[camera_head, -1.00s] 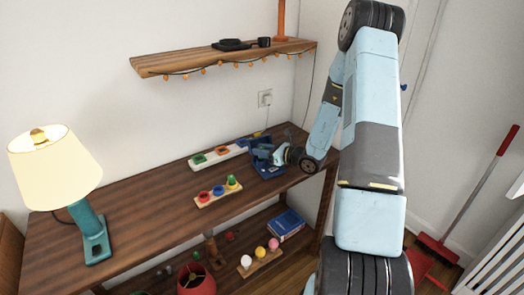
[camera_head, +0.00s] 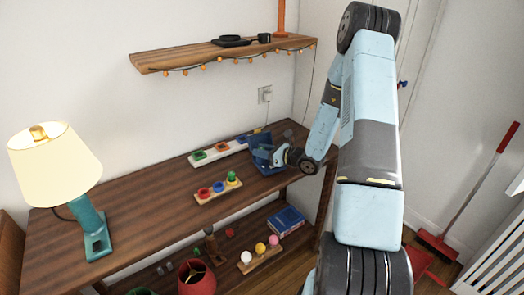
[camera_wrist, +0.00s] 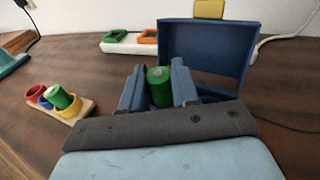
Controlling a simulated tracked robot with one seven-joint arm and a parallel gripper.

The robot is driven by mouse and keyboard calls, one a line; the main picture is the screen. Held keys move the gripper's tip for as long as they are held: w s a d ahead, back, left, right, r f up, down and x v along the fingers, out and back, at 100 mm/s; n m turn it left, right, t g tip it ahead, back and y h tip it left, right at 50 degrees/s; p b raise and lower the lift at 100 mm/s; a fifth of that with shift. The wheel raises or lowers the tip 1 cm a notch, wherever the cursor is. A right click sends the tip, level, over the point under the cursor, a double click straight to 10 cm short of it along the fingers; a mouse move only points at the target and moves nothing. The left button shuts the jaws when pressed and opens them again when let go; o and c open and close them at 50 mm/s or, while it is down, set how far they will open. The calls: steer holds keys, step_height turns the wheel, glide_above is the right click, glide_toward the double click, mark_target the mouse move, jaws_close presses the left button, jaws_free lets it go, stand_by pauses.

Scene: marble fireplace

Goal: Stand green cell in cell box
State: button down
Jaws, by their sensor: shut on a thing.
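A green cell (camera_wrist: 160,84) with a grey top stands between the two blue fingers of my gripper (camera_wrist: 158,88) in the wrist view. The gripper is shut on it. A blue box (camera_wrist: 205,45) with a yellow tab, probably the cell box, is right behind the cell, its open side facing me. My gripper hides the near part of this box, so I cannot tell whether the cell is inside it or in front of it. In the head view the blue box (camera_head: 262,142) is at the right end of the table, with my gripper (camera_head: 270,156) at it.
A white strip (camera_wrist: 122,46) with coloured squares lies behind. A lamp (camera_head: 92,225) stands at the left.

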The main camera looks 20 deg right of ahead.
steer(key=shift+f, duration=0.35)
steer(key=c, duration=0.8)
jaws_free()
steer(key=v, duration=1.3)
steer(key=shift+s+d+f, duration=0.1)
steer(key=shift+s+d, duration=0.15)
steer(key=shift+d, duration=0.1)
